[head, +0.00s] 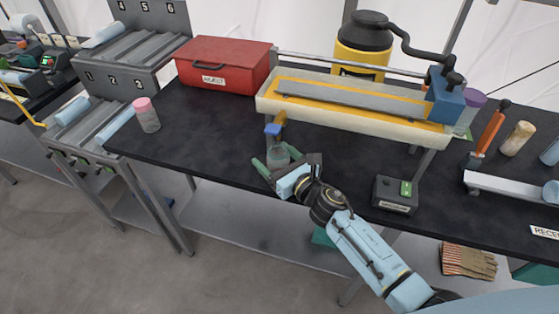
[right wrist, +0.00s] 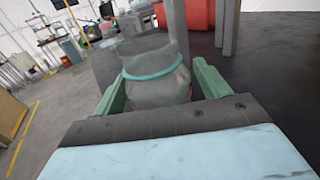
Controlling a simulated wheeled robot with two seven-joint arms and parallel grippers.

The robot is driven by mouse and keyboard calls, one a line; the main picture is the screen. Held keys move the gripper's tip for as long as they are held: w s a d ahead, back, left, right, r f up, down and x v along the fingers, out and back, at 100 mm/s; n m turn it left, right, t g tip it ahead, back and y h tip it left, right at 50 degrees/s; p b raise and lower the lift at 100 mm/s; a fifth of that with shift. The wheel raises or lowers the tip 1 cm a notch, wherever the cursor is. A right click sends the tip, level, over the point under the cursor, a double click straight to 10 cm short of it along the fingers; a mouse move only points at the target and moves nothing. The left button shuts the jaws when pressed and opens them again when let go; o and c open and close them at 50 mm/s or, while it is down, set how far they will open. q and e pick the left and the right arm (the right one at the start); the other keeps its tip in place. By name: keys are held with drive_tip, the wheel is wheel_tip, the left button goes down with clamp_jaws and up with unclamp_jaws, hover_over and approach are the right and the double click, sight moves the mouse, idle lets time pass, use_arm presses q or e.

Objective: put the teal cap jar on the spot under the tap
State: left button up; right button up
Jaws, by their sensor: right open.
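A clear, greyish jar with a teal band (right wrist: 158,88) stands between my right gripper's two green fingers in the right wrist view. In the head view this jar (head: 279,155) is at the table's front edge, just below a blue-and-yellow tap (head: 273,131) at the trough's front left. My right gripper (head: 271,158) is open around the jar, with a finger on each side; contact cannot be told. It also shows in the right wrist view (right wrist: 157,78). The spot under the tap is hidden by the jar and gripper. My left gripper is out of view.
A cream-and-yellow trough (head: 350,118) stands behind the gripper. A red box (head: 222,65) and a pink-capped jar (head: 146,115) are to the left. A small black device (head: 394,195) and a purple-capped jar (head: 470,112) are to the right. The black table left of the gripper is clear.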

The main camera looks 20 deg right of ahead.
drive_tip(key=shift+r, duration=0.25)
drive_tip(key=v, duration=1.2)
drive_tip(key=shift+f, duration=0.1)
